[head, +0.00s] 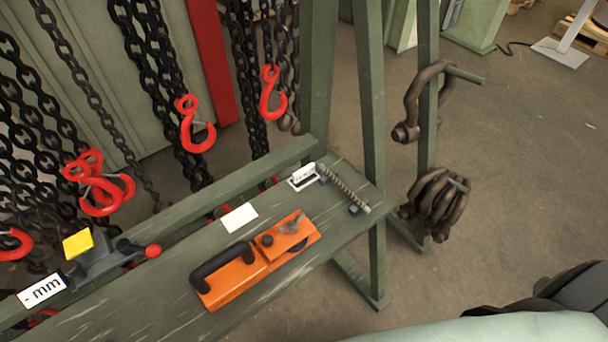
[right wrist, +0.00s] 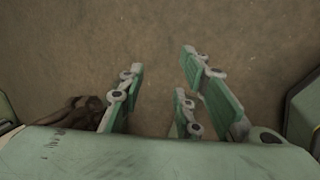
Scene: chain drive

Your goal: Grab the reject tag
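No tag that I can read as a reject tag shows. A blank white card (head: 239,218) lies on the green bench (head: 345,235) in the head view, behind an orange tool. A small white label with dark marks (head: 303,177) stands farther right, beside a ribbed rod. A white label reading "- mm" (head: 42,290) is at the far left. My right gripper (right wrist: 165,85) shows in the right wrist view, its green-padded fingers spread apart with nothing between them, above bare floor. My left gripper is not in view.
The orange tool with a black handle (head: 255,262) lies on the bench, near the ribbed rod (head: 343,188). A grey device with a yellow block (head: 78,243) is at left. Chains with red hooks (head: 193,125) hang behind. Brown shackles (head: 437,200) hang right of the bench.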

